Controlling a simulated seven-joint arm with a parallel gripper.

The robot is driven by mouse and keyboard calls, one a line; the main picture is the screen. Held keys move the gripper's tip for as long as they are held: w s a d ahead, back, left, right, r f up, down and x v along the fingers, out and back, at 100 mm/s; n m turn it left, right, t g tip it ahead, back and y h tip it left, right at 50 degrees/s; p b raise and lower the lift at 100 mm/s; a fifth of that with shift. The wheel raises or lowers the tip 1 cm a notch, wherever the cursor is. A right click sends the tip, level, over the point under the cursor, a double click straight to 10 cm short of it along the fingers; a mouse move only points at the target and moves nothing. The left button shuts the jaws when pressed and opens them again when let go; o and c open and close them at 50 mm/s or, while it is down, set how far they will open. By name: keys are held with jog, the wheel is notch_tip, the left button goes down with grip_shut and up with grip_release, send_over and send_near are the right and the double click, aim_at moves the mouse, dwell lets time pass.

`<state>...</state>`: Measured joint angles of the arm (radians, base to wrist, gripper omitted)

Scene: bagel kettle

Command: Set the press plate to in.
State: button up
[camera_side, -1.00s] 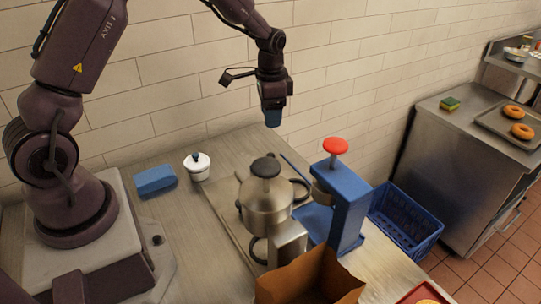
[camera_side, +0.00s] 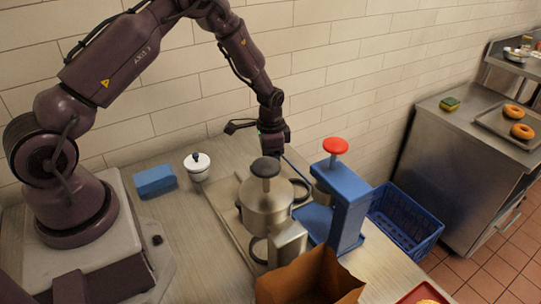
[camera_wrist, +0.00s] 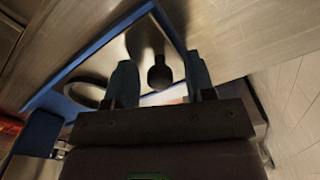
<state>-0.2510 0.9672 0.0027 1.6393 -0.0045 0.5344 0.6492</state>
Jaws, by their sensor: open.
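The blue press (camera_side: 348,205) with a red round knob (camera_side: 336,146) stands right of the kettle. A blue-edged tray reaches back from it; in the wrist view its blue rim (camera_wrist: 100,45) surrounds a grey metal plate (camera_wrist: 112,62). A dark round knob on a short stem (camera_wrist: 159,75) shows at the plate's end. My gripper (camera_side: 272,150) points down behind the kettle, near the tray's far end. In the wrist view my gripper (camera_wrist: 162,80) has its two fingers apart, with the knob seen between them; contact cannot be told. The fingertips are partly hidden in the side view.
The steel kettle (camera_side: 266,208) with a black lid knob stands close in front of my gripper. A white lidded pot (camera_side: 197,168) and blue sponge (camera_side: 155,181) are left. A paper bag (camera_side: 305,280) is in front; a blue crate (camera_side: 405,220) stands right.

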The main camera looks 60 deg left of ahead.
aim_at(295, 181)
grip_shut()
jog(key=d, duration=1.1)
jog(key=shift+d, duration=0.1)
jog(key=shift+c, duration=1.1)
grip_release()
jog(key=shift+o, duration=1.1)
notch_tip(295, 181, up, 13)
